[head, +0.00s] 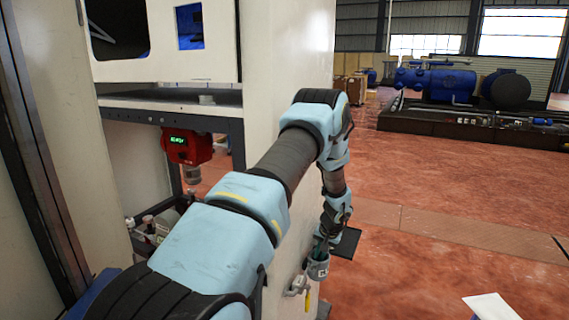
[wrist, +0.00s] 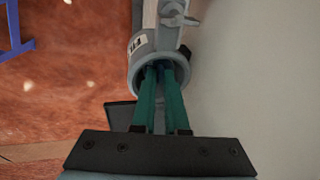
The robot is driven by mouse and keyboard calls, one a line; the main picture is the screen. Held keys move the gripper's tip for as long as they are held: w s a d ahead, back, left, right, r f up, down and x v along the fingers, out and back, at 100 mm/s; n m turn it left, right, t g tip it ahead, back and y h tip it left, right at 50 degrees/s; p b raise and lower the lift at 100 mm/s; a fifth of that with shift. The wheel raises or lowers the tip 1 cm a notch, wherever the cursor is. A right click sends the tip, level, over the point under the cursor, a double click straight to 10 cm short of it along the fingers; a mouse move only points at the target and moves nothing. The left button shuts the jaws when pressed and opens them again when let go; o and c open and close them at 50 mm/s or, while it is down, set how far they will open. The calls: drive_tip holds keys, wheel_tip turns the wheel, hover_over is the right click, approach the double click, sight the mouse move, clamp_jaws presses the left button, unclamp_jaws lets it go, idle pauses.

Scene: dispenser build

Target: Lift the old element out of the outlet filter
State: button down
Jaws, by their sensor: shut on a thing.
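The outlet filter is a grey round housing (wrist: 183,77) with a white label, open toward the wrist camera. In the head view the housing (head: 318,269) is mounted low beside the cream cabinet wall. My gripper (wrist: 163,72) has both green fingers reaching into the housing's mouth, close together. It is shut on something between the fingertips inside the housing. Only a dark sliver shows between the fingers, so the old element itself is mostly hidden. In the head view my gripper (head: 320,245) points down at the housing, its fingers partly hidden by my wrist.
The cream cabinet wall (wrist: 254,75) stands close on the right of the housing in the wrist view. A valve with fittings (head: 296,287) and a yellow handle (head: 307,300) is just below. Open red floor (head: 430,275) lies right.

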drive_tip(key=shift+w+r+p, duration=0.15)
drive_tip(key=shift+r+p, duration=1.05)
drive_tip(key=shift+r, duration=1.55)
drive_tip(key=shift+r+p, duration=0.9)
drive_tip(key=shift+r, duration=0.95)
drive_tip(key=shift+d, duration=0.1)
